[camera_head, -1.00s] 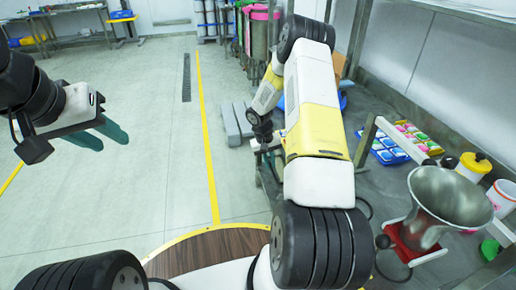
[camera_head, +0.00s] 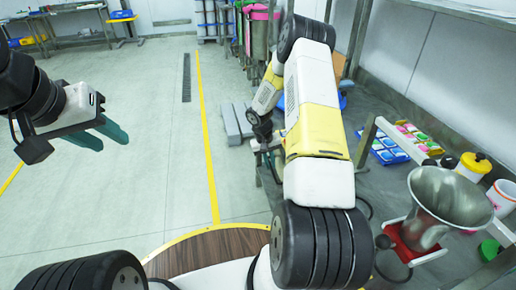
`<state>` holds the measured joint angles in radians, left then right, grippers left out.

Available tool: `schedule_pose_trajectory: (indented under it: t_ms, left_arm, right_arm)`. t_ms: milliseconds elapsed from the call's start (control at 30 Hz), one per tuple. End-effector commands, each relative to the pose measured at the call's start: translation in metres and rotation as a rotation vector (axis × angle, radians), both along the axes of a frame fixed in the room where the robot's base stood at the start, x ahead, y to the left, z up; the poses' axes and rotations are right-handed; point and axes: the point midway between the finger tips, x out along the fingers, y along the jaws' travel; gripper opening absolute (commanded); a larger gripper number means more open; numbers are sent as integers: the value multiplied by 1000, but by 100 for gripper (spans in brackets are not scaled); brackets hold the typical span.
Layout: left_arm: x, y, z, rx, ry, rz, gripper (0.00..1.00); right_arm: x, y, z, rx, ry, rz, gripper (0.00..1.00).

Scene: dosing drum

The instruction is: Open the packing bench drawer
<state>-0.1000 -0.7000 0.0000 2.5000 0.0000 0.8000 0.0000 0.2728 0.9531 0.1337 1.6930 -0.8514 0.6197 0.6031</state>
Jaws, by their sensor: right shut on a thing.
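The packing bench (camera_head: 462,257) appears as a dark grey surface at the right, mostly behind my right arm. My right gripper (camera_head: 267,146) is small and partly hidden beside the bench's left side, below its wrist. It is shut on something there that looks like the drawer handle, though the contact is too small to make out. The drawer front is hidden by my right arm, so I cannot tell how far it stands out. My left gripper (camera_head: 108,139) hangs at the far left over the floor, its two teal fingers apart and empty.
A steel hopper (camera_head: 447,202) on a red base stands at the right. Blue trays (camera_head: 389,151) with coloured packs, a yellow-lidded jar (camera_head: 473,165) and a white tub (camera_head: 503,196) are behind it. Grey blocks (camera_head: 237,121) lie on the floor. The floor at left is clear.

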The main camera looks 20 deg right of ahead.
Motion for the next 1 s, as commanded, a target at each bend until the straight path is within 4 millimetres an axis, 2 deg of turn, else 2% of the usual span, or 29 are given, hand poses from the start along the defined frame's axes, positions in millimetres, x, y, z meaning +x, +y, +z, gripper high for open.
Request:
schedule_pose_trajectory:
  t_ms: [267,467,667,1000]
  left_arm:
    - [0,0,0,0,0,0,36]
    - [0,0,0,0,0,0,36]
    - [0,0,0,0,0,0,36]
    - [0,0,0,0,0,0,36]
  right_arm:
    - [0,3,0,-1,0,1,0]
    - [1,23,1,0,1,4,0]
    - [4,67,1,-1,0,6,0]
    - [9,162,0,0,-1,6,0]
